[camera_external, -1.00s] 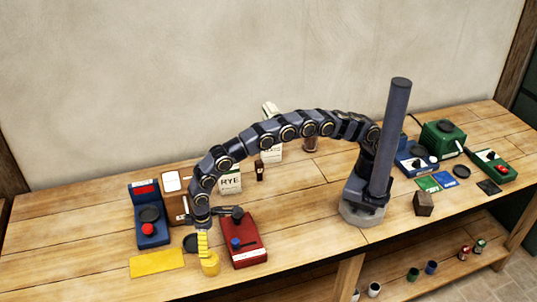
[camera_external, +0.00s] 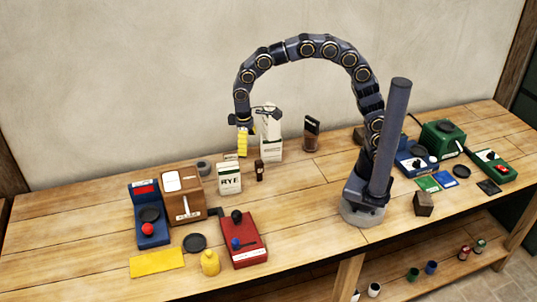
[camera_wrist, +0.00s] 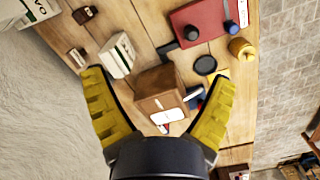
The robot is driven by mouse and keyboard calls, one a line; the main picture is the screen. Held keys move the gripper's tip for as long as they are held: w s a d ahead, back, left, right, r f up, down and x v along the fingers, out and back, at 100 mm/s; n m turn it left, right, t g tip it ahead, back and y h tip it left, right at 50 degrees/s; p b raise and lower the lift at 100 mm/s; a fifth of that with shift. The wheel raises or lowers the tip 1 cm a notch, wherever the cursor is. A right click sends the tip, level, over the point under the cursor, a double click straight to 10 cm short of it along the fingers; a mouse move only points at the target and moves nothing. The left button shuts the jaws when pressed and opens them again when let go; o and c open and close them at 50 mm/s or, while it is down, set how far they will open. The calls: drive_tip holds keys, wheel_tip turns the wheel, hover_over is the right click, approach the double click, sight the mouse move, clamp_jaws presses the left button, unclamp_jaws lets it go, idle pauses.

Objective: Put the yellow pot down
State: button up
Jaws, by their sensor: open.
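The yellow pot (camera_external: 210,263) stands upright on the bench near its front edge, between a yellow mat (camera_external: 157,262) and a red device (camera_external: 243,240). It also shows in the wrist view (camera_wrist: 241,49) at the upper right, beside the red device. My gripper (camera_external: 243,143) is raised well above the back of the bench, away from the pot. In the wrist view the yellow fingers of my gripper (camera_wrist: 160,110) are spread wide with nothing between them. Nothing hides the pot in the external view.
A blue scale-like device (camera_external: 151,228), a wooden box (camera_external: 184,193) and a RYE bag (camera_external: 230,178) stand on the left half. A black disc (camera_external: 195,242) lies behind the pot. Green and blue devices stand at the right. The bench middle is fairly clear.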

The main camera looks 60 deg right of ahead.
drive_tip(key=s+d+r+m, duration=0.2)
drive_tip(key=s+d+r, duration=0.1)
drive_tip(key=s+d, duration=0.75)
drive_tip(key=s+d+m+g, duration=0.1)
drive_tip(key=s+d, duration=0.7)
drive_tip(key=s, duration=0.4)
drive_tip(key=shift+d+f, duration=0.15)
drive_tip(key=shift+f, duration=0.3)
